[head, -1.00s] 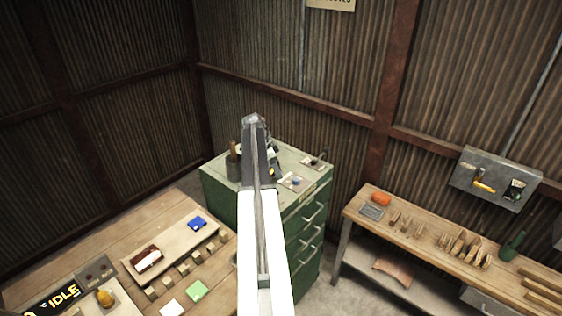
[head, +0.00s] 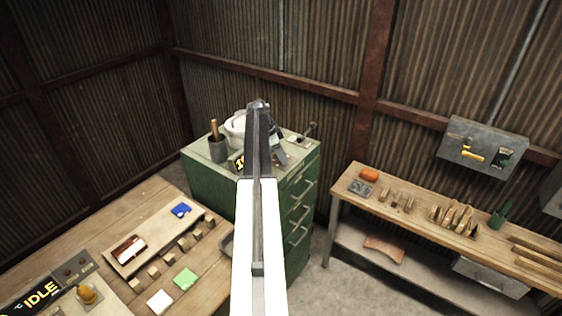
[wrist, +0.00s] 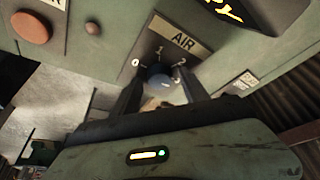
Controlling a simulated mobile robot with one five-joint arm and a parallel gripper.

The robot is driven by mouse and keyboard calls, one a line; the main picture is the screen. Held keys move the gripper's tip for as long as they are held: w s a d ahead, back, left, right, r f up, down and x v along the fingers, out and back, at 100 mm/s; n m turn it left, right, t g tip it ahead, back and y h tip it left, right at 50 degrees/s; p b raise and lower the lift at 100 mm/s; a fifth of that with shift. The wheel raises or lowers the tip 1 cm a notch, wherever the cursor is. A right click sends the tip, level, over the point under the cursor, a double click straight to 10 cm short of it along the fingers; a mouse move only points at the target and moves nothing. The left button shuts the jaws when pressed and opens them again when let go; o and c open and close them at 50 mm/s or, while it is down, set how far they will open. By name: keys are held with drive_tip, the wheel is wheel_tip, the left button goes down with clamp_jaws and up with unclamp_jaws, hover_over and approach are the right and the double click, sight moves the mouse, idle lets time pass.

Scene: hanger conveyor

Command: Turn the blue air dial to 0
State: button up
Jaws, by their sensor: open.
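The blue air dial (wrist: 159,76) shows in the wrist view below a plate marked AIR (wrist: 178,38). The mark 0 (wrist: 136,63) is at its left, 1 above it and 2 at its right. A small pale mark shows on the dial's lower right; I cannot tell which number the dial points to. My gripper (wrist: 160,83) is open, one dark finger on each side of the dial; contact cannot be made out. In the head view my gripper (head: 258,106) is in front of the green cabinet's top, and I cannot make out the dial there.
In the wrist view a round red-brown button (wrist: 31,27) is at the upper left, and a dark display (wrist: 262,12) is at the upper right. The head view shows a green drawer cabinet (head: 215,185), a wooden table (head: 60,240) and a workbench (head: 412,207).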

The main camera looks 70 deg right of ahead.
clamp_jaws()
